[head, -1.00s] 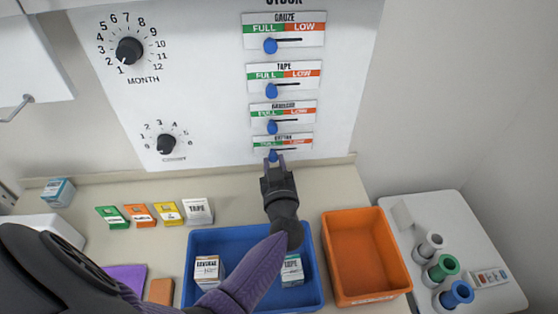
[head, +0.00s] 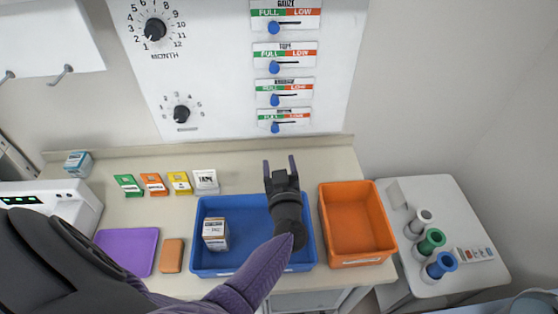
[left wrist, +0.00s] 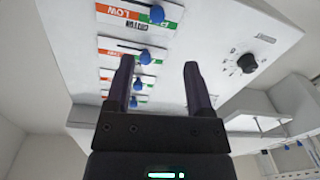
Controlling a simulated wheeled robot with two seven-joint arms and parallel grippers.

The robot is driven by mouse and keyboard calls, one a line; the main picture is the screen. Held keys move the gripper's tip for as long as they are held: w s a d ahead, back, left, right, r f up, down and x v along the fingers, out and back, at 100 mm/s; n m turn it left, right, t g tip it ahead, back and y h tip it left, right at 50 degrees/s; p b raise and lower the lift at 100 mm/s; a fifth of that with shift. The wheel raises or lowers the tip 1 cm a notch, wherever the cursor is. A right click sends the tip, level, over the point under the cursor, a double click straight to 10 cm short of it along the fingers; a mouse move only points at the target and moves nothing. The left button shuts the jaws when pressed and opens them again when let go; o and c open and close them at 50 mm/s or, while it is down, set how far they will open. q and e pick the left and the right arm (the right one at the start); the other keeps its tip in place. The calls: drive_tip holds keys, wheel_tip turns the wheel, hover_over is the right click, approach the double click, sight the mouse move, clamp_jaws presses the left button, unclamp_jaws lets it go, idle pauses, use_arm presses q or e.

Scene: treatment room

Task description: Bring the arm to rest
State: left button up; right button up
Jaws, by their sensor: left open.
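My left gripper (head: 280,168) is open and empty in the head view. It is over the far part of the blue tray (head: 200,262), below the stock panel (head: 230,100) and apart from it. The lowest slider's blue knob (head: 275,127) is at the FULL side, above the fingertips in the picture. In the left wrist view the two dark fingers of my left gripper (left wrist: 158,65) stand apart with nothing between them. The panel (left wrist: 215,40) shows beyond them, with blue slider knobs (left wrist: 157,14). My right gripper is not in view.
A small box (head: 215,234) stands in the blue tray. An orange tray (head: 362,262) is to its right, then a white cart (head: 470,236) with rolls. Several colored cards (head: 153,185) stand behind the trays. A purple mat (head: 128,248) lies at left.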

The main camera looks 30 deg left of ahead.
use_arm(q)
drive_tip(key=s+d+r+m+h, duration=0.1)
drive_tip(key=s+d+m+h, duration=0.3)
drive_tip(key=d+m+h, duration=0.95)
drive_tip(key=s+a+f+n+g+y, duration=0.1)
drive_tip(key=s+a+g, duration=0.1)
drive_tip(key=s+g, duration=0.5)
drive_tip(key=s+a+f+n+g+y, duration=0.1)
drive_tip(key=s+a+f+g, duration=0.15)
drive_tip(key=s, duration=0.75)
drive_tip(key=s+f+g+b, duration=0.25)
drive_tip(key=f+b, duration=1.15)
drive_tip(key=f, duration=1.7)
drive_tip(key=s+a+f+b, duration=0.1)
drive_tip(key=s+f+b, duration=0.4)
drive_tip(key=f, duration=0.6)
drive_tip(key=s+a+f+g+b, duration=0.1)
drive_tip(key=s+f+b, duration=0.5)
drive_tip(key=s+f, duration=0.3)
wheel_tip(320, 180, down, 3)
drive_tip(key=shift+s+a+m, duration=0.3)
drive_tip(key=shift+s+m, duration=0.05)
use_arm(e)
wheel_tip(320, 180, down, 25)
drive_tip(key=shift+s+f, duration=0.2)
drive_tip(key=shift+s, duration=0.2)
